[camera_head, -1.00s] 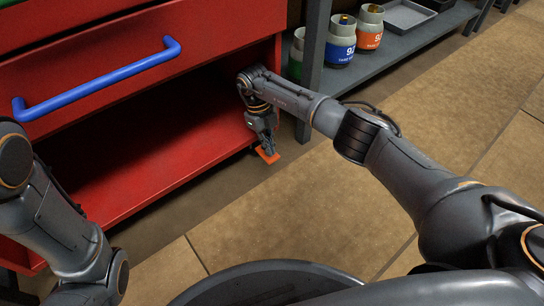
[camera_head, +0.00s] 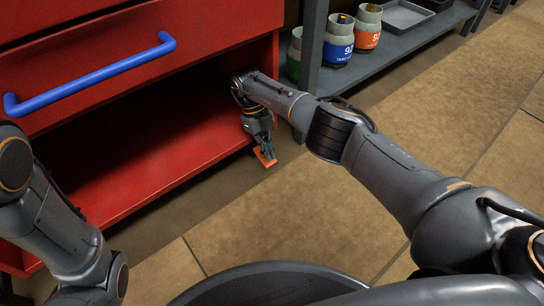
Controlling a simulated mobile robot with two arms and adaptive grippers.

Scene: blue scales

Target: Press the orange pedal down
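The orange pedal (camera_head: 265,158) is a small piece low at the right front corner of the red cabinet (camera_head: 150,165), just above the floor. My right gripper (camera_head: 265,150) points down at it and covers part of it. The fingertips appear to touch the pedal or sit just over it; I cannot tell which. The fingers look close together, but their gap is too small to make out. My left arm shows at the left edge, and its gripper is out of view.
A blue handle (camera_head: 90,75) is on the closed red drawer above the cabinet's open shelf. A grey shelf (camera_head: 395,50) with several gas canisters (camera_head: 338,42) and a grey tray (camera_head: 403,16) stands at the right. The tiled floor (camera_head: 440,120) is clear.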

